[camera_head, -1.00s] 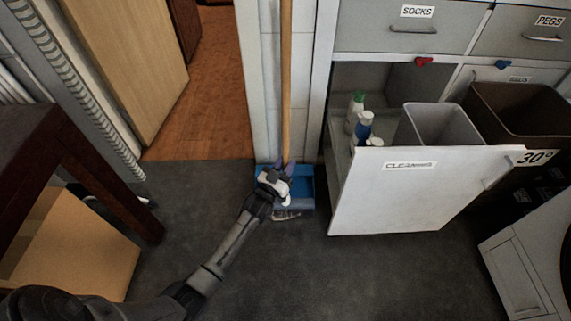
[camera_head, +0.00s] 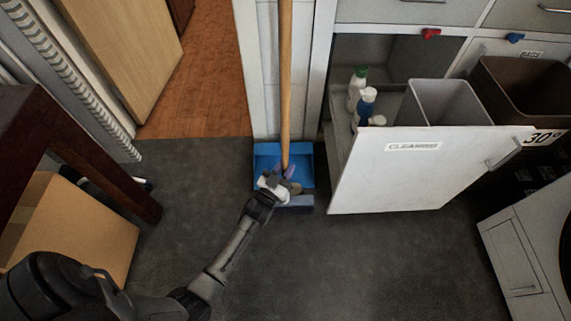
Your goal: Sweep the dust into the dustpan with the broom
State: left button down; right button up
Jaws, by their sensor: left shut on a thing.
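The broom's long wooden handle (camera_head: 285,90) stands upright in front of the white wall strip, its lower end running down to my left gripper (camera_head: 273,187). The gripper is shut on the broom near the bottom of the handle. The blue dustpan (camera_head: 266,157) lies on the dark floor against the wall strip, behind and under the gripper. A greyish-blue strip (camera_head: 296,208) shows at its front; I cannot tell if it is the pan's lip or the broom's head. A small brownish patch beside the gripper may be dust, but it is unclear. My right gripper is out of view.
An open drawer front labelled CLEANING (camera_head: 420,165) juts out at right, with bottles (camera_head: 363,100) and a grey bin (camera_head: 450,103) behind it. A dark wooden table (camera_head: 100,165) and a cardboard box (camera_head: 75,230) stand at left. The carpet (camera_head: 320,260) in front is clear.

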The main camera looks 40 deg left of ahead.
pick_arm(q)
jog(key=shift+w+a+f+b, duration=0.1)
jog(key=shift+w+f+b, duration=0.05)
jog(key=shift+f+b, duration=0.65)
jog(key=shift+w+a+f, duration=0.1)
jog(key=shift+w+a, duration=0.3)
jog(key=shift+w, duration=0.05)
jog(key=w+a+b, duration=0.5)
jog(key=w+a, duration=0.3)
jog(key=shift+w+r, duration=0.3)
jog(key=shift+w, duration=0.1)
jog(key=shift+r, duration=0.15)
